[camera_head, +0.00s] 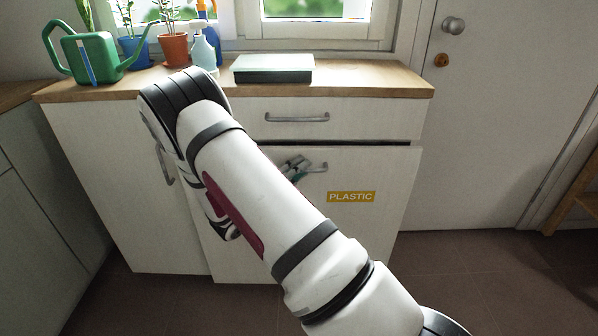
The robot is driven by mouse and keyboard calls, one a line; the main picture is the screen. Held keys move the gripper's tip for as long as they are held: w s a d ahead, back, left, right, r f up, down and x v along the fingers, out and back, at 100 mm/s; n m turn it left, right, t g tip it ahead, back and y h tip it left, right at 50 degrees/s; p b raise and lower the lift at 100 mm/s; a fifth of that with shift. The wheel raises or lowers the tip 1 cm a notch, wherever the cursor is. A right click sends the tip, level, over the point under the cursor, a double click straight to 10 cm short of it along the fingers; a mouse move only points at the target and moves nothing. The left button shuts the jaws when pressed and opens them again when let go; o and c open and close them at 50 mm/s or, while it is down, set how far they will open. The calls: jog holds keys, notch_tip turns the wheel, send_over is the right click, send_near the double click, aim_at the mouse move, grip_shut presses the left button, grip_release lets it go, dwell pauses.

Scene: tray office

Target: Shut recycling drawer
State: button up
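The recycling drawer (370,225) is the large white lower front with a yellow PLASTIC label (351,197). It stands slightly out from the cabinet, with a dark gap along its top edge. Its metal handle (318,167) is near the top of the front, partly hidden. My gripper (298,165) shows as a small grey and teal shape beside the left part of the handle, just past my arm. Its fingers are too small and too covered to show whether they are open or shut, or whether they touch the handle.
A shallow drawer (345,118) above looks closed. The wooden worktop (385,78) holds a flat box (273,68), a green watering can (88,52), potted plants and spray bottles. A white door (500,130) is at right. The brown floor (470,270) is clear at right.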

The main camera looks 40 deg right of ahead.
grip_shut()
jog(key=shift+w+d+p, duration=0.2)
jog(key=shift+w+d, duration=0.4)
jog(key=shift+w, duration=0.25)
jog(key=shift+w+d+p, duration=0.2)
jog(key=shift+w+d, duration=0.4)
jog(key=shift+w, duration=0.25)
grip_release()
jog(key=shift+w+d+r, duration=0.1)
jog(key=s+a+f, duration=0.2)
jog(key=a, duration=1)
